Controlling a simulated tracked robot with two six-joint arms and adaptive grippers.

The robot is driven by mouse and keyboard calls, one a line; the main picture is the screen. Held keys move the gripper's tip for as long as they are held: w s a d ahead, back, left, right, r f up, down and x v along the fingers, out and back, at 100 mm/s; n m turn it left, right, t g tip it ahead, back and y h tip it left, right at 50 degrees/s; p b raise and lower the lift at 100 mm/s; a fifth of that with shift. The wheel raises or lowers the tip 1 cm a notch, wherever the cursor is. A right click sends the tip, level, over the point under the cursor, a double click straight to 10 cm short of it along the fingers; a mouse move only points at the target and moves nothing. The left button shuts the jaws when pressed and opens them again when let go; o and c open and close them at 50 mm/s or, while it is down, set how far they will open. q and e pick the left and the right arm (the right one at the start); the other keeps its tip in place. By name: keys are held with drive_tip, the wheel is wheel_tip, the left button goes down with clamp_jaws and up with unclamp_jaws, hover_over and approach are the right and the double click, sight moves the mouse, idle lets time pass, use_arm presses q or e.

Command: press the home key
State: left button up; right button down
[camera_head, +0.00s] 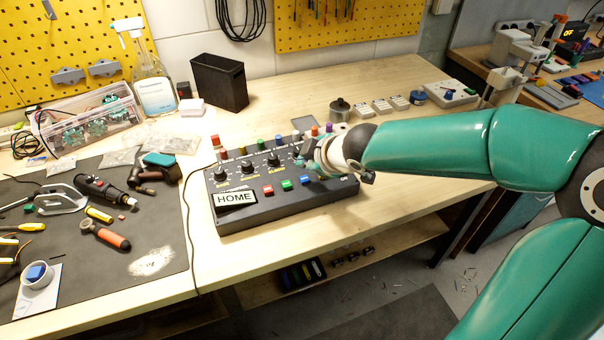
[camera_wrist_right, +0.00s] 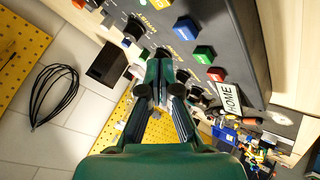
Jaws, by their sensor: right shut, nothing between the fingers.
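The white key marked HOME (camera_head: 235,198) lies at the left front corner of the dark control box (camera_head: 285,207). In the right wrist view the HOME key (camera_wrist_right: 230,97) shows at the right, past the coloured keys. My right gripper (camera_head: 307,161) is over the right part of the box, to the right of the HOME key and apart from it. In the wrist view the right gripper (camera_wrist_right: 160,66) has its fingers together with nothing between them. It hides part of the box's knobs. I cannot tell whether it touches the box. My left gripper is not in view.
Red (camera_head: 268,190), green (camera_head: 287,185) and blue (camera_head: 305,180) keys sit between the HOME key and my right gripper. Black knobs (camera_head: 247,168) and taller coloured buttons stand behind. A dark mat (camera_head: 130,235) with tools lies left. Bare bench (camera_head: 215,262) is in front.

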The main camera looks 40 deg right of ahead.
sight(305, 180)
drive_tip(key=shift+r+p, duration=1.15)
drive_tip(key=shift+r, duration=0.45)
drive_tip(key=shift+f, duration=0.1)
